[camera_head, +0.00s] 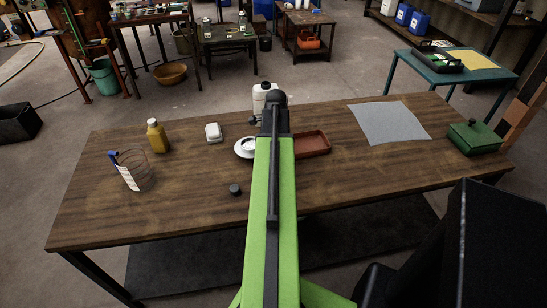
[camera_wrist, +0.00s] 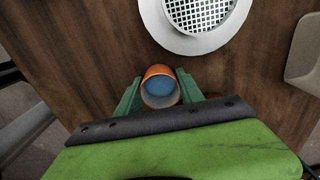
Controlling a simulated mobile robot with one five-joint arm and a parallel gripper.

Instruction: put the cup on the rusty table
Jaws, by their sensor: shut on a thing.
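An orange cup (camera_wrist: 160,72) with a blue inside sits between the two green fingers of my gripper (camera_wrist: 160,90) in the wrist view. The fingers are shut on its sides. The wooden tabletop lies below it; I cannot tell whether the cup touches the top. In the head view my arm hides the cup and the gripper. Which table is the rusty one is unclear; a small reddish-brown table (camera_head: 306,17) stands at the back, with an orange object on its lower shelf.
A teal table (camera_head: 485,76) stands right. Floor shows between tables.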

